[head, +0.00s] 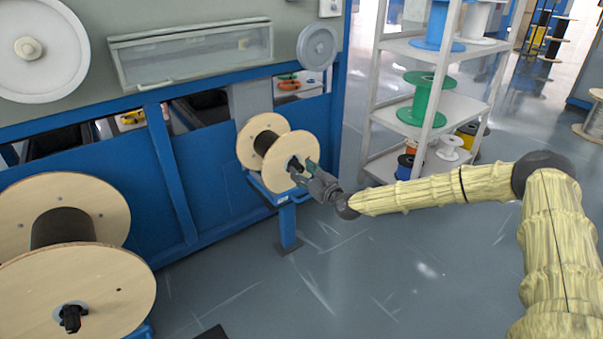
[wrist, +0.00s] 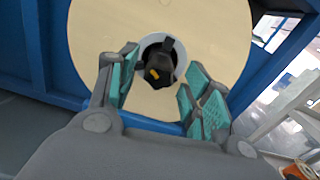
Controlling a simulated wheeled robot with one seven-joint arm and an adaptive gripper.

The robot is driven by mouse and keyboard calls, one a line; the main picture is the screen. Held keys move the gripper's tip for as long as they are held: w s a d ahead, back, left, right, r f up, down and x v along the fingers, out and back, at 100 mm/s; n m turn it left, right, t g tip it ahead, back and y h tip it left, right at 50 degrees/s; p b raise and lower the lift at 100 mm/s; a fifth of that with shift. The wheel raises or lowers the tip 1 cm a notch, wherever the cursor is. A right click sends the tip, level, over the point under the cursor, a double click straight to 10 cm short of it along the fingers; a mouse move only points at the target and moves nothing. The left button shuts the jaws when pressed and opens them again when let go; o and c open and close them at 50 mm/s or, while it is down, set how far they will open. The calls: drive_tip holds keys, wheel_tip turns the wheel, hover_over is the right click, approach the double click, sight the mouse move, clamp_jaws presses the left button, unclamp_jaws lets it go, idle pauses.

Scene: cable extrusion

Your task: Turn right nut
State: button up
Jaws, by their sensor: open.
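The right nut (wrist: 160,66) is a dark knob with a small yellow mark, at the hub of the small wooden spool (wrist: 100,30). In the head view this spool (head: 251,152) sits on a blue stand against the blue machine. My gripper (head: 306,172) reaches the spool's near face there and hides most of the nut. In the wrist view my gripper (wrist: 158,95) is open, with green-padded fingers on either side of and below the nut. I see no finger clearly touching it.
A large wooden spool (head: 95,290) with its own dark nut (head: 71,318) stands at the left. A white shelf (head: 459,110) with coloured spools stands right of the machine. Blue stand (head: 287,222) supports the small spool. The grey floor (head: 370,275) in front is mostly clear.

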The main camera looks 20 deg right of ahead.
drive_tip(key=shift+x, duration=0.85)
